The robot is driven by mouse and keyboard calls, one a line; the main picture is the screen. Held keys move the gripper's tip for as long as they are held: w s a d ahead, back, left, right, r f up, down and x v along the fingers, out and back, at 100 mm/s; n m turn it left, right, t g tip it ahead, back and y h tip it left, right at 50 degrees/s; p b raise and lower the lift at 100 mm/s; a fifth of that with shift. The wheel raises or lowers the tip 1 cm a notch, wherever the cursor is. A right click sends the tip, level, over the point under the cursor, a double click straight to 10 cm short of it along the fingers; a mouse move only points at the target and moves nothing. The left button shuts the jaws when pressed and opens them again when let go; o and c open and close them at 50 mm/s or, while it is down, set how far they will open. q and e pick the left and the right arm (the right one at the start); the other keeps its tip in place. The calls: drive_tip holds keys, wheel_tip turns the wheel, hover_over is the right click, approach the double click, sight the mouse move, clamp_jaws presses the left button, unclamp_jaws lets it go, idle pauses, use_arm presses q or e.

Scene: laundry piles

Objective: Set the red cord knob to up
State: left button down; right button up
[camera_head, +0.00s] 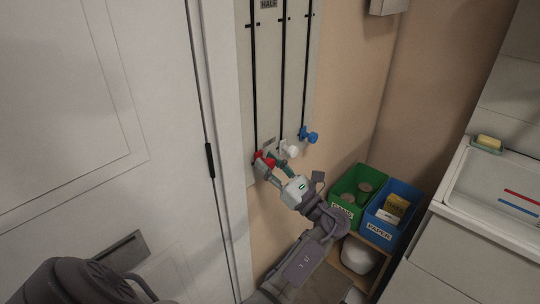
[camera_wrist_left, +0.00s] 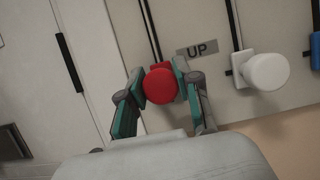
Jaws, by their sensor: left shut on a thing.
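The red cord knob (camera_head: 269,161) is at the low end of the left black cord on the pale wall board (camera_head: 267,75). In the left wrist view the round red knob (camera_wrist_left: 160,86) sits between the two fingers of my left gripper (camera_wrist_left: 160,88). The left gripper (camera_head: 270,163) is shut on it. A grey plate reading UP (camera_wrist_left: 197,49) is just above and right of the knob. A plate reading HALF (camera_head: 268,4) is high on the board. The back of the knob is hidden. My right gripper is not in view.
A white knob (camera_head: 291,150) and a blue knob (camera_head: 309,135) are on the cords to the right. A white door (camera_head: 90,120) is on the left. Green (camera_head: 345,205) and blue (camera_head: 388,235) bins stand low right, beside a white sink (camera_head: 495,185).

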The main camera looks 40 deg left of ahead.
use_arm(q)
drive_tip(key=shift+f, duration=0.95)
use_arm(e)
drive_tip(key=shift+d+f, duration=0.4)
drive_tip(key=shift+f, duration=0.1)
use_arm(q)
drive_tip(key=c, duration=0.8)
unclamp_jaws()
drive_tip(key=shift+a+r, duration=0.1)
drive_tip(key=shift+r, duration=0.05)
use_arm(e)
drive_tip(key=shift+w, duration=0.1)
use_arm(q)
drive_tip(key=shift+d, duration=0.2)
drive_tip(key=v, duration=0.7)
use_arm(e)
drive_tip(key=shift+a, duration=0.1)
use_arm(q)
drive_tip(key=shift+d, duration=0.1)
